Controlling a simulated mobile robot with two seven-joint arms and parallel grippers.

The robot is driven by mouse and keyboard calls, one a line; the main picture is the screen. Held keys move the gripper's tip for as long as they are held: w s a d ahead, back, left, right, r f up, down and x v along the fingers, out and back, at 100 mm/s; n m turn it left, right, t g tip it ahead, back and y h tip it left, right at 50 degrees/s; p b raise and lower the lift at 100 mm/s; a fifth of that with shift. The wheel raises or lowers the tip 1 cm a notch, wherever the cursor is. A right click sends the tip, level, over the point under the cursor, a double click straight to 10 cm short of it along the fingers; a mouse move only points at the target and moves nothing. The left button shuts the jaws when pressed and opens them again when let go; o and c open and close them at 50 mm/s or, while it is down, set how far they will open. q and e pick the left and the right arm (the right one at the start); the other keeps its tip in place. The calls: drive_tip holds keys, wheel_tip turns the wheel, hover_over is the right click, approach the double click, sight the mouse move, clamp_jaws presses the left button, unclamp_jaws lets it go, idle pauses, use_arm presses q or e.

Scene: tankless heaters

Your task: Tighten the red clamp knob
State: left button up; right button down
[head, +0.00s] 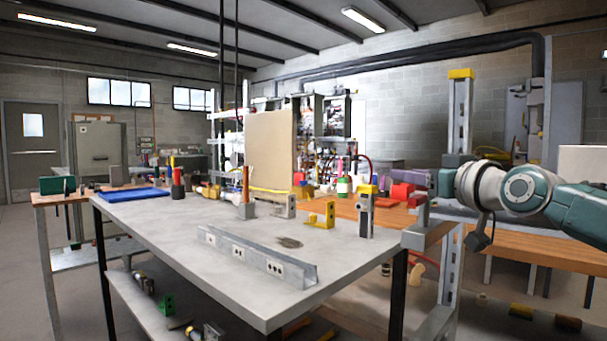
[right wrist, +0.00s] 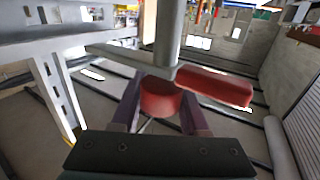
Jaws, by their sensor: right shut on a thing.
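The red clamp knob (right wrist: 160,98) is a short red cylinder under a grey post (right wrist: 167,35) in the right wrist view. My right gripper (right wrist: 158,112) has a purple finger on each side of the knob and is shut on it. A red bar (right wrist: 215,87) sticks out to the right just beyond the knob. In the head view, my right gripper (head: 415,180) reaches in from the right, its purple fingers beside a red piece (head: 401,191). The knob's far side is hidden. My left gripper is not in view.
A grey workbench (head: 150,215) holds a slotted metal channel (head: 255,257), a yellow bracket (head: 322,214) and a blue mat (head: 132,194). A perforated upright (right wrist: 50,75) stands left of the knob in the wrist view. A brown panel (head: 268,150) stands behind the bench.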

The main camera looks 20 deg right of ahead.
drive_tip(key=m+g+h+p, duration=0.1)
drive_tip(key=m+h+p, duration=0.1)
drive_tip(key=h+p, duration=0.1)
drive_tip(key=d+m+g+h+p, duration=0.1)
drive_tip(key=m+h+p, duration=0.1)
drive_tip(key=h+p, duration=0.1)
drive_tip(key=m+g+h+p, duration=0.2)
drive_tip(key=m+h+p, duration=0.1)
drive_tip(key=p, duration=0.1)
drive_tip(key=shift+s+d+h, duration=0.2)
drive_tip(key=shift+s+h, duration=0.05)
drive_tip(key=shift+h, duration=0.15)
drive_tip(key=m+g+h+b, duration=0.1)
drive_tip(key=g+b, duration=0.1)
drive_tip(key=b, duration=0.1)
drive_tip(key=m+g+h+b, duration=0.2)
drive_tip(key=b, duration=0.1)
drive_tip(key=s+d+m+g+h+b, duration=0.1)
drive_tip(key=b, duration=0.2)
drive_tip(key=shift+f+m+g+h, duration=0.3)
drive_tip(key=shift+g, duration=0.1)
drive_tip(key=shift+s+d+r+m+g+b, duration=0.15)
drive_tip(key=shift+m+g+b, duration=0.2)
drive_tip(key=shift+b, duration=0.3)
drive_tip(key=shift+r+g+h, duration=0.2)
drive_tip(key=shift+g+h, duration=0.05)
drive_tip(key=shift+h, duration=0.05)
drive_tip(key=shift+s, duration=0.1)
